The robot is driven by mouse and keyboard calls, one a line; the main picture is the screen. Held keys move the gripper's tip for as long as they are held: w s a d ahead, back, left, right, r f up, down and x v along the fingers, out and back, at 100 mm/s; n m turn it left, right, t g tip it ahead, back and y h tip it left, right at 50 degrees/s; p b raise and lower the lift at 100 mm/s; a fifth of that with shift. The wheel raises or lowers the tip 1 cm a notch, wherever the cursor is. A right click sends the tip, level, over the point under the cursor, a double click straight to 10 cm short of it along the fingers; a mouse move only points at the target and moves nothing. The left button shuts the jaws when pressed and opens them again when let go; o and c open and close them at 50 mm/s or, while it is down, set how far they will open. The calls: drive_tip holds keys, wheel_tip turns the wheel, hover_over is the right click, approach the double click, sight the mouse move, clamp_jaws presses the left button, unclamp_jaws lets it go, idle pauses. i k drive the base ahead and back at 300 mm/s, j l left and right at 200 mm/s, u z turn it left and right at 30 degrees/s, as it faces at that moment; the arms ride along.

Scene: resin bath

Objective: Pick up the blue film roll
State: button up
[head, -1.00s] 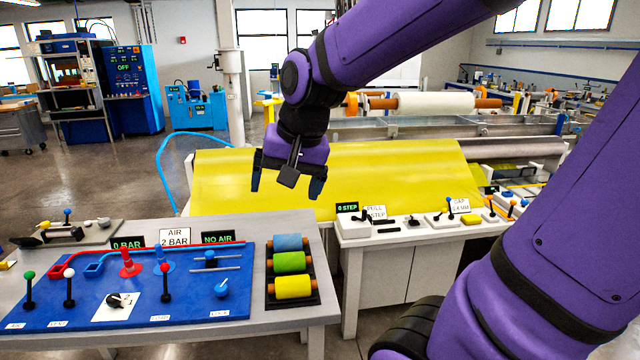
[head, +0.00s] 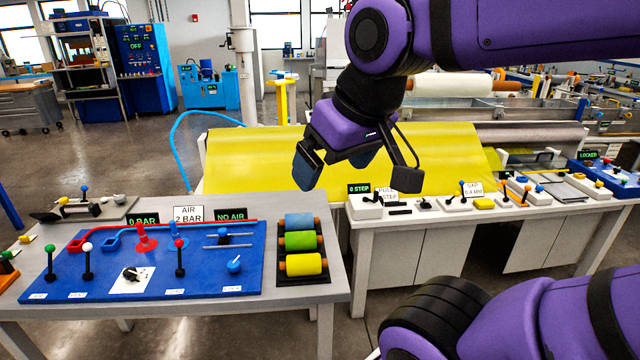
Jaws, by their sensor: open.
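The blue film roll (head: 298,221) lies at the back of a black rack (head: 284,270) on the right end of the grey table. A green roll (head: 300,240) and a yellow roll (head: 302,264) lie in front of it in the same rack. My gripper (head: 345,182) is open and empty. In the picture it is above and to the right of the blue roll, apart from it, in front of the yellow sheet.
A blue panel (head: 205,284) with levers, a red post (head: 146,240) and valves fills the table left of the rack. A white bench (head: 430,212) with small control boxes stands to the right, across a gap. A wide yellow sheet (head: 250,165) hangs behind.

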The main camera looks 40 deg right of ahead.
sight(303, 221)
drive_tip(key=i+j+z, duration=0.3)
drive_tip(key=i, duration=0.15)
drive_tip(key=i+j+z, duration=0.3)
drive_tip(key=i+j, duration=0.05)
drive_tip(key=i, duration=0.05)
